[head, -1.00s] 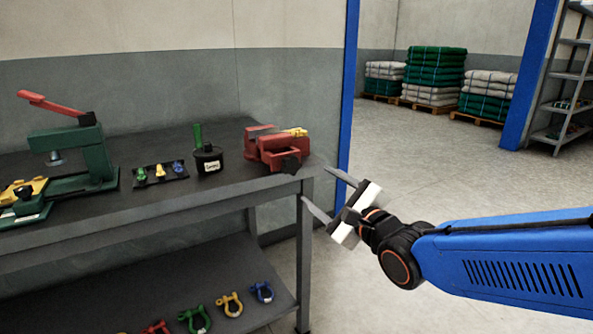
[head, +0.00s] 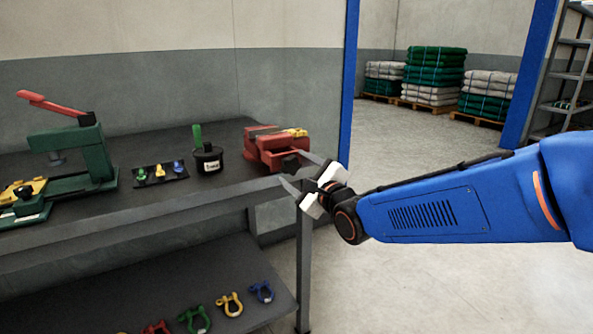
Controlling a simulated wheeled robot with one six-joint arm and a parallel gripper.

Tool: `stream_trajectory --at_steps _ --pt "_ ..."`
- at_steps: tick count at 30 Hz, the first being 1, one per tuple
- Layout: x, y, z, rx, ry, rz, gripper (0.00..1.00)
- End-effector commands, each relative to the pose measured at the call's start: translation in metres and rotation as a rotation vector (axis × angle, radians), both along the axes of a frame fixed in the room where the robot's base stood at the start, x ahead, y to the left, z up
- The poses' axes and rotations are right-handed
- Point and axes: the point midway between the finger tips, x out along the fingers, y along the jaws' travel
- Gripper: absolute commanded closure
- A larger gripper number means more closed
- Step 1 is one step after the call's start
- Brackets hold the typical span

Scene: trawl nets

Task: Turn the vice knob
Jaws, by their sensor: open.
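A red vice (head: 268,153) sits at the right end of the dark workbench (head: 225,186), with a small yellow part on its top. Its dark knob (head: 291,163) is on the front side, facing my arm. My gripper (head: 291,170) is at the bench's right corner, open, with its two thin fingers pointing left toward the knob. The fingertips appear on either side of the knob in the picture. I cannot tell whether they touch it.
A black pot (head: 208,160) with a green handle and a small tray (head: 160,175) of coloured pieces stand left of the vice. A green press (head: 72,155) with a red lever is farther left. Coloured shackles (head: 230,303) lie on the lower shelf. The floor at right is clear.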

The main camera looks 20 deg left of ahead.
Motion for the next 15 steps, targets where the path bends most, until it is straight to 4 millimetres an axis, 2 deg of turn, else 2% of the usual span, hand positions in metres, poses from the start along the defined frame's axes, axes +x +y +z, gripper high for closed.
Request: stream_trajectory --at_steps 7,12,15 --pt "0.0003 0.0004 0.0 0.0 0.0 0.0 0.38" --pt "0.0003 0.0003 -0.0001 0.0 0.0 0.0 0.79" --pt "0.0003 0.0003 -0.0001 0.0 0.0 0.0 0.79"
